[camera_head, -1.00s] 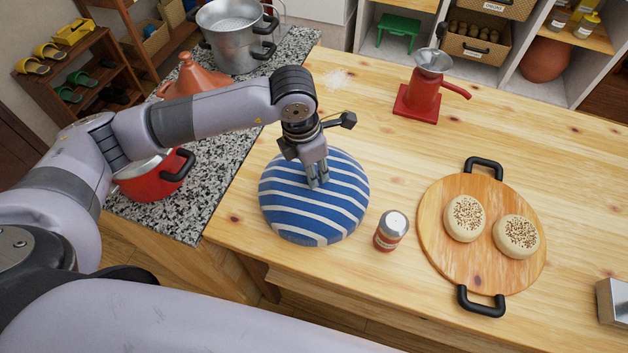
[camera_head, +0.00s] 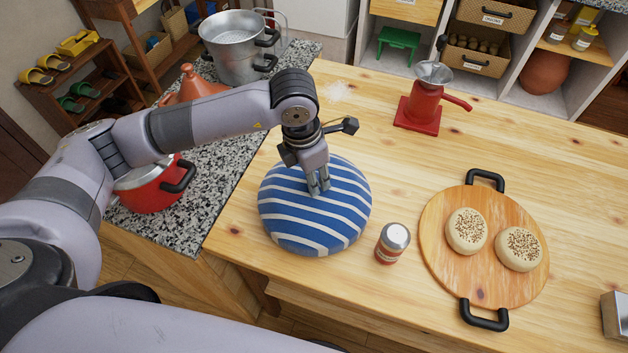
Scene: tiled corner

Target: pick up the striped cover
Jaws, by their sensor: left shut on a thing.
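The striped cover (camera_head: 308,228) is a blue and white domed cloth shape on the wooden counter, left of the middle in the head view. My left gripper (camera_head: 318,188) comes down from above onto its top. The fingers are close together and shut on the top of the cover. The cover appears to rest on the counter, and what is under it is hidden. My right gripper is not in view.
A shaker (camera_head: 392,243) stands close to the right of the cover. Farther right, a round board (camera_head: 455,270) holds two seeded buns (camera_head: 466,231). A red grinder (camera_head: 424,105) stands behind. A red pot (camera_head: 150,190) and steel pot (camera_head: 236,50) are on the left granite top.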

